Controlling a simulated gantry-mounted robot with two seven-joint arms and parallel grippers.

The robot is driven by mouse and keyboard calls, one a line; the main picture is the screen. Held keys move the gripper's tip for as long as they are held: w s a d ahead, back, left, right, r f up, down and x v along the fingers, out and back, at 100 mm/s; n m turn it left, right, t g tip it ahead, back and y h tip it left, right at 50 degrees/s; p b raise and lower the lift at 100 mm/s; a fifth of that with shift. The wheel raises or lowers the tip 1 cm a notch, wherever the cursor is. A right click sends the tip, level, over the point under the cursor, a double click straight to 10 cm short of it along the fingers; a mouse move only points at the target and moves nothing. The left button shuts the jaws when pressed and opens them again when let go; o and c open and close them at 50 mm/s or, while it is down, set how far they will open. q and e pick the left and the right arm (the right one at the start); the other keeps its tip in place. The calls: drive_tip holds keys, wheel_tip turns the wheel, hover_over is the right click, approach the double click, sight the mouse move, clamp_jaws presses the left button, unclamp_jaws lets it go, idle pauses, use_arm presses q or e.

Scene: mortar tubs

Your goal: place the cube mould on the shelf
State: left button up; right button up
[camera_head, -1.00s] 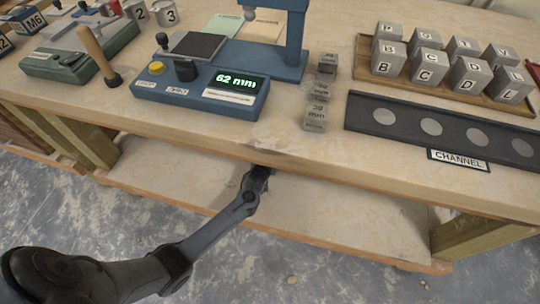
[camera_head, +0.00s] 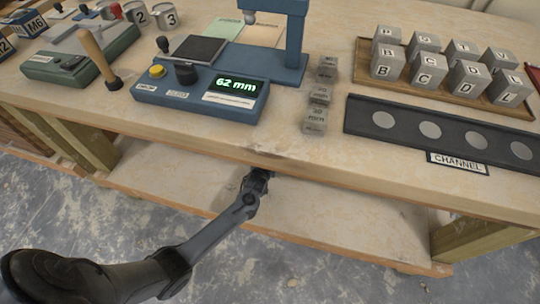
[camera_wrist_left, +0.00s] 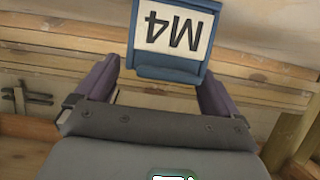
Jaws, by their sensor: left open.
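The cube mould (camera_wrist_left: 172,38) is blue with a white M4 label, seen upside down in the left wrist view. My left gripper (camera_wrist_left: 158,78) is open, with one finger on each side of the mould's near end. A gap shows between the mould and each finger. In the head view my left arm reaches under the bench top to the lower shelf (camera_head: 330,218). The bench top's front edge hides the fingers and the mould there. What the mould rests on is hard to make out. My right gripper is not in view.
The bench top (camera_head: 270,145) overhangs the shelf. On it stand a blue device (camera_head: 200,95) reading 62 mm, small grey blocks (camera_head: 317,108), a dark channel strip (camera_head: 380,135) and a wooden tray (camera_head: 362,62) of lettered cubes. Wooden legs (camera_head: 75,140) flank the shelf.

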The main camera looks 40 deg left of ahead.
use_arm(q)
drive_tip(key=s+d+r+m+g+h+p, duration=0.2)
drive_tip(key=s+d+r, duration=0.3)
drive_tip(key=s, duration=0.6)
drive_tip(key=s+d+r+m+g+h+p, duration=0.1)
drive_tip(key=s+d+r+m+g+p, duration=0.1)
drive_tip(key=s+d+r+g, duration=0.2)
drive_tip(key=s+d+r+m+g+h+p, duration=0.2)
drive_tip(key=s+d+r, duration=0.4)
drive_tip(key=s, duration=1.3)
wheel_tip(320, 180, up, 3)
drive_tip(key=shift+s+f+m+g+h+p, duration=0.15)
drive_tip(key=shift+m+g+h+p, duration=0.15)
drive_tip(key=shift+g+p, duration=0.25)
